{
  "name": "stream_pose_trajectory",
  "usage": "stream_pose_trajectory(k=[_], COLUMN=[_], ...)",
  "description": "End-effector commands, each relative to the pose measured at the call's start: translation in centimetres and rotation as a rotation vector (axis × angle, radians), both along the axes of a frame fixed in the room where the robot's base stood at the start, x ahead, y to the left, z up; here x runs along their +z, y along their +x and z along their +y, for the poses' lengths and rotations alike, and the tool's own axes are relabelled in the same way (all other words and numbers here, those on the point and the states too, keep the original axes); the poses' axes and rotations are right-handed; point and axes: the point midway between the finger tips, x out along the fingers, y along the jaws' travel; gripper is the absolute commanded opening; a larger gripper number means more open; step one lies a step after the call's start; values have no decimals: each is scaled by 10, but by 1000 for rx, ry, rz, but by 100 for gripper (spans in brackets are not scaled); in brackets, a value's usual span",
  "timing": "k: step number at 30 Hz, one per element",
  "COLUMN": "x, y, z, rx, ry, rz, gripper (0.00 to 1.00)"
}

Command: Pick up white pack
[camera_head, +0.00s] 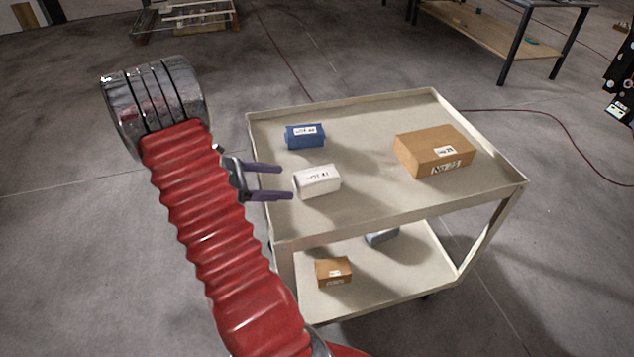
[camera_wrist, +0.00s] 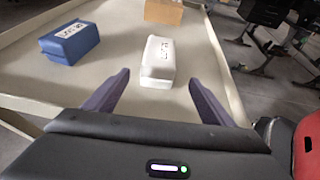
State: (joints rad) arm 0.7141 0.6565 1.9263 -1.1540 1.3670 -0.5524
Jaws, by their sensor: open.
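The white pack (camera_head: 317,181), a small box with a dark printed label, lies on the top shelf of a beige cart (camera_head: 365,212), near its left edge. My gripper (camera_head: 286,182) is open and empty just left of the pack in the head view, with its two purple fingers pointing towards it. In the wrist view the white pack (camera_wrist: 158,62) lies ahead of the fingertips, roughly between their lines. The gap between my gripper (camera_wrist: 158,80) and the pack is small; I cannot tell whether a finger touches it. The pack's far side is hidden.
A blue box (camera_head: 305,136) stands behind the white pack, and a larger brown carton (camera_head: 434,150) stands to the right on the same shelf. The cart has a raised rim. A small brown box (camera_head: 333,271) and a grey-blue item (camera_head: 381,236) lie on the lower shelf.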

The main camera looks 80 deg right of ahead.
Motion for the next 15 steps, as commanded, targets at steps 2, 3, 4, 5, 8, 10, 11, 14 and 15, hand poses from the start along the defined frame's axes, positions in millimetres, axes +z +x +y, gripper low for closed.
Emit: stream_pose_trajectory(k=[2,3,4,5,8,10,11,14,15], x=[-4,-6,-8,-10,-15,-20,-22,-27,-28], y=[-9,-13,-17,-20,-32,-40,-44,-53,-56], z=[-5,-8,-10,-13,-21,-27,-29,-36,-38], rx=[-3,-3,-3,-3,-4,-4,-4,-3,-3], ry=[1,2,3,2,0,2,2,2,2], rz=[2,1,1,1,0,0,0,0,0], gripper=[77,77,77,77,77,77,77,77,77])
